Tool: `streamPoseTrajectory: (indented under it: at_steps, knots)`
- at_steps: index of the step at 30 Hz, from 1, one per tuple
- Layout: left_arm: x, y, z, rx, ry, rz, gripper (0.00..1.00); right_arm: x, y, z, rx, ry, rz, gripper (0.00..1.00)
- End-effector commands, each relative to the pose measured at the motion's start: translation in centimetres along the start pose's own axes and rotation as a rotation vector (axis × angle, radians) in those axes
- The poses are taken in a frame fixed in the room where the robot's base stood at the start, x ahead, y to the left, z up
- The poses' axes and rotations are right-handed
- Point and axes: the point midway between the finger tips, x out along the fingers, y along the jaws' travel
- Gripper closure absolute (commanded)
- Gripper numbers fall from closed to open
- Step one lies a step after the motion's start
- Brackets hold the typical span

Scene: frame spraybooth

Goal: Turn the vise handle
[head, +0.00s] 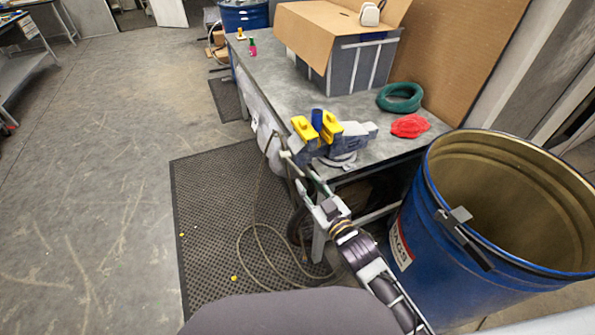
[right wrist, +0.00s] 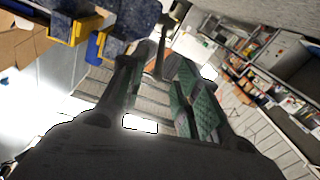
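The vise (head: 345,144), blue-grey with yellow jaw covers, is mounted at the near corner of the workbench. Its handle (head: 271,142) is a thin grey bar at the vise's left end, partly hard to make out against the bench. My right gripper (head: 303,172) reaches up from below to the handle side. In the right wrist view, the gripper's two fingers (right wrist: 158,82) stand apart, and the handle bar (right wrist: 161,48) lies in the gap between them. I see clear space on both sides of the bar. My left gripper is not in view.
A large blue drum (head: 412,215) stands close to the right of my right arm. On the bench are a cardboard box (head: 310,38), a green coil (head: 399,97) and a red cloth (head: 410,126). A black mat (head: 215,210) with a loose cable covers the floor left of the bench.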

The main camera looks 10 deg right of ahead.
Motion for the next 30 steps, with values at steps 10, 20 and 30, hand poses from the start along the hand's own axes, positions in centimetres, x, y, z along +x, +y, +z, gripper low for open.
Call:
streamPoseTrajectory:
  at_steps: [10,20,30]
  knots:
    - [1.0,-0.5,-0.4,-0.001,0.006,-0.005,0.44,2.6,0.0,0.0,-0.001,0.003,0.0,0.68]
    - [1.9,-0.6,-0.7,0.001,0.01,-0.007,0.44,5.0,0.0,0.0,-0.001,0.003,0.0,0.68]
    - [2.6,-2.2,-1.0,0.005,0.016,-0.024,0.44,7.0,0.0,0.0,-0.001,0.002,0.0,0.68]
